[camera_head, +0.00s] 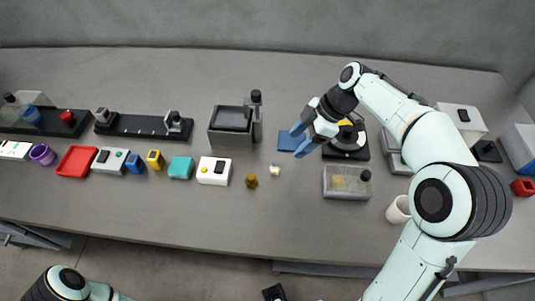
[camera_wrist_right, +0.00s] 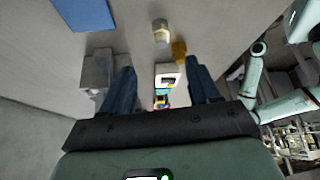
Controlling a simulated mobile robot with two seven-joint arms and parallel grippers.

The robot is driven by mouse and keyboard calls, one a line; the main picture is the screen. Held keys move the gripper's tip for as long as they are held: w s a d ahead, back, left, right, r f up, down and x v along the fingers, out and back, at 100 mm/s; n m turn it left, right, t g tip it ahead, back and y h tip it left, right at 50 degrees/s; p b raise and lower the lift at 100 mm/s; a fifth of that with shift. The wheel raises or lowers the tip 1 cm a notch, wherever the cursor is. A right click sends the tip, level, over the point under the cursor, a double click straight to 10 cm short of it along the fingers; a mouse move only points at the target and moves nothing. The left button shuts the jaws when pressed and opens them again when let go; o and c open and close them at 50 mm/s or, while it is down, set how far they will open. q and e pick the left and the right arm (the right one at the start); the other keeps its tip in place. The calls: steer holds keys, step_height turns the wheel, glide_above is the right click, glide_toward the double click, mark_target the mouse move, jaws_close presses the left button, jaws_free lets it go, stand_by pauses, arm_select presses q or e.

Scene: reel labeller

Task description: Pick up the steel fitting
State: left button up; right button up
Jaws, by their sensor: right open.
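My right gripper (camera_head: 299,139) is open and empty. It is above the table, above and to the right of the pale piece in the head view, near a blue pad (camera_head: 285,143). Both blue fingers (camera_wrist_right: 160,70) show apart in the wrist view.
An amber bottle (camera_head: 251,181) stands close to the pale piece on its left. A white box (camera_head: 213,171) and a grey bin (camera_head: 231,128) stand further left. A clear-sided box (camera_head: 347,183) and a white cup (camera_head: 398,209) are right. The table front near the bottle is clear.

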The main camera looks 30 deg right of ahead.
mark_target(278, 163)
steer(key=x, duration=0.7)
steer(key=shift+s, duration=0.3)
steer(key=x, duration=0.6)
steer(key=shift+w+r, duration=0.1)
steer(key=shift+w, duration=0.05)
jaws_close()
